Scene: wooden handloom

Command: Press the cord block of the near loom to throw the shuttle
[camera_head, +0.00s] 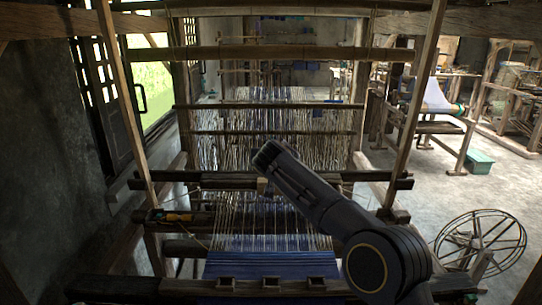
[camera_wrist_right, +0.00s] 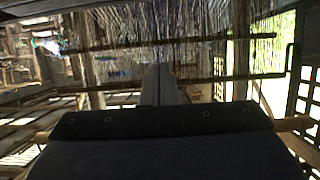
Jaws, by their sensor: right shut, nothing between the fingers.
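The near loom (camera_head: 270,284) fills the middle of the head view, with pale warp threads running down to a blue cloth (camera_head: 272,264). A small pale wooden block (camera_head: 262,186) shows at its middle crossbeam, beside my arm; I cannot tell for sure that it is the cord block. An orange-brown piece (camera_head: 178,217), perhaps the shuttle, lies at the left end of the lower beam. My right arm comes in from the lower right over the threads. Its gripper shows in the right wrist view (camera_wrist_right: 160,85), shut and empty, before the threads. My left gripper is out of view.
Slanted wooden posts (camera_head: 126,100) and crossbeams (camera_head: 268,107) frame the loom on both sides. A spoked wheel (camera_head: 480,240) stands on the floor at right. A teal box (camera_head: 479,162) and another loom stand farther back. The floor between them is open.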

